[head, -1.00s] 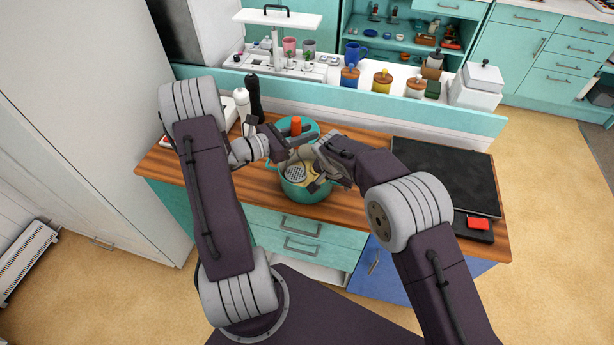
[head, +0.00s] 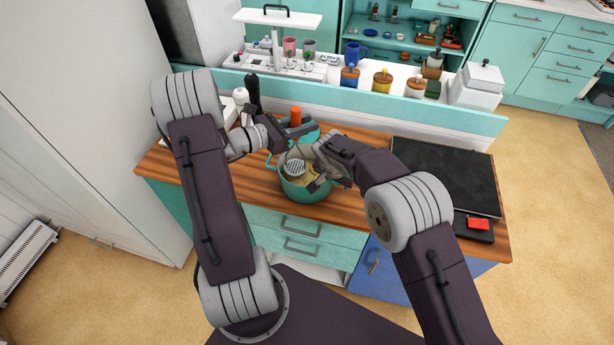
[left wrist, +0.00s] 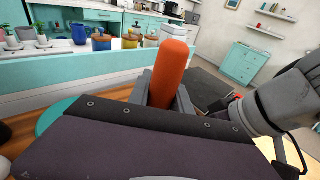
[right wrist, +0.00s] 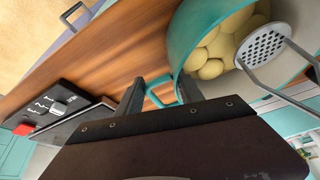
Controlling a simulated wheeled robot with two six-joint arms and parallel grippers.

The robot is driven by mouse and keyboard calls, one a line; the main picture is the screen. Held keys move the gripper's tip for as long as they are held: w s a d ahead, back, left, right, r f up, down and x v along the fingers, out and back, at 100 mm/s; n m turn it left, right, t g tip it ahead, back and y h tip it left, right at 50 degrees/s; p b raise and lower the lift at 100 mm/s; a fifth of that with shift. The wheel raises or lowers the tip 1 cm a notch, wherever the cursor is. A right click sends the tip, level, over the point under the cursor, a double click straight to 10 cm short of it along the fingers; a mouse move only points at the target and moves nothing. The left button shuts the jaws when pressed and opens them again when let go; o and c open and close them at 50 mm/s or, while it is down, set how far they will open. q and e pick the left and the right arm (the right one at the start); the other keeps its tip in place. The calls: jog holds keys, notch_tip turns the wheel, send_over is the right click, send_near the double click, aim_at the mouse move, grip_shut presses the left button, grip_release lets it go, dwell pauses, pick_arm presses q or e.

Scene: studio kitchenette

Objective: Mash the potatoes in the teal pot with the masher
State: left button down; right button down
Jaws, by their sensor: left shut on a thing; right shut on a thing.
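The teal pot (head: 306,193) stands on the wooden counter. Whole yellowish potatoes (right wrist: 213,45) lie in it. My left gripper (head: 294,133) is shut on the orange handle (head: 295,116) of the masher, which is upright; the handle also shows in the left wrist view (left wrist: 170,72). The masher's perforated grey plate (head: 295,167) is over the pot's opening, and in the right wrist view the plate (right wrist: 262,48) looks above the potatoes, apart from them. My right gripper (head: 322,181) is shut on the pot's side handle (right wrist: 160,90).
A black hob (head: 445,175) lies to the right, with a red item (head: 478,223) near its front. A dark mill (head: 253,92) and a white mill (head: 240,97) stand at the back left. A teal round thing (head: 309,134) lies behind the pot. A raised ledge with jars runs behind the counter.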

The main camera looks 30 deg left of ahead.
pick_arm(q)
jog(key=w+d, duration=0.1)
jog(key=d, duration=0.6)
jog(key=shift+w+r, duration=0.15)
jog(key=shift+w, duration=0.2)
jog(key=shift+f, duration=1.35)
dwell(0.9)
jog(key=shift+r, duration=1.15)
jog(key=shift+w+a+r, duration=0.25)
jog(key=shift+w+a, duration=0.85)
jog(key=shift+w, duration=0.15)
jog(key=shift+f, duration=1.6)
